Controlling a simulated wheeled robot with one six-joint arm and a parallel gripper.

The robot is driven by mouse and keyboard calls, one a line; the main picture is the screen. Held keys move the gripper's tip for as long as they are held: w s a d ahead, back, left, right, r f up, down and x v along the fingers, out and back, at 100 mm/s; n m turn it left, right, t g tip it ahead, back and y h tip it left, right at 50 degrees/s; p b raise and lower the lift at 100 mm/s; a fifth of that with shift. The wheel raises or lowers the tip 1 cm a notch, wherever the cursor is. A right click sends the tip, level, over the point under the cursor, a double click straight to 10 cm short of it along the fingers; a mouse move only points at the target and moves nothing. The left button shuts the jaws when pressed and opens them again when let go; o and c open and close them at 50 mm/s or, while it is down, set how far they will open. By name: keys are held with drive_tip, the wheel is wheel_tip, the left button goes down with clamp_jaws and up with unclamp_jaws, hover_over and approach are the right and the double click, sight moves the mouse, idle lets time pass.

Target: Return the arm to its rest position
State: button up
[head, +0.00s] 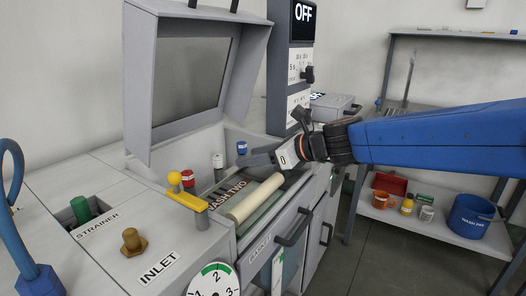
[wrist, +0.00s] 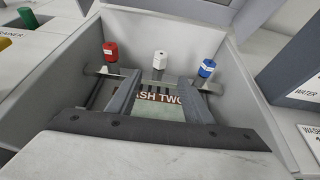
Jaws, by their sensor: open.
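My blue arm (head: 440,133) reaches in from the right in the head view. My gripper (head: 262,156) is over the open bay of a grey machine, above a panel lettered "WASH TWO" (head: 232,188). In the wrist view my gripper (wrist: 158,84) shows two dark fingers spread apart. Nothing is visible between them except the bay and the lettered panel (wrist: 170,99) beyond. I cannot tell whether the fingers touch anything. A pale roll (head: 256,199) lies in the front of the bay, below my gripper.
The raised lid (head: 190,75) stands at the left of my gripper. Red (wrist: 110,51), white (wrist: 159,59) and blue (wrist: 207,67) capped fittings line the bay's back. A shelf (head: 425,222) stands at right; open floor (head: 375,260) lies between.

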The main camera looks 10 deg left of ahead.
drive_tip(key=s+d+f+n+h, duration=0.4)
drive_tip(key=s+d+n, duration=0.3)
drive_tip(key=d, duration=0.7)
drive_tip(key=s+d+f+n+h, duration=0.4)
drive_tip(key=s+d+f+n, duration=0.3)
drive_tip(key=d, duration=0.7)
drive_tip(key=s+d+f+n+h, duration=0.4)
drive_tip(key=s+d+f+n, duration=0.2)
drive_tip(key=d, duration=0.9)
drive_tip(key=s+n, duration=0.2)
drive_tip(key=s, duration=0.2)
drive_tip(key=shift+s, duration=0.3)
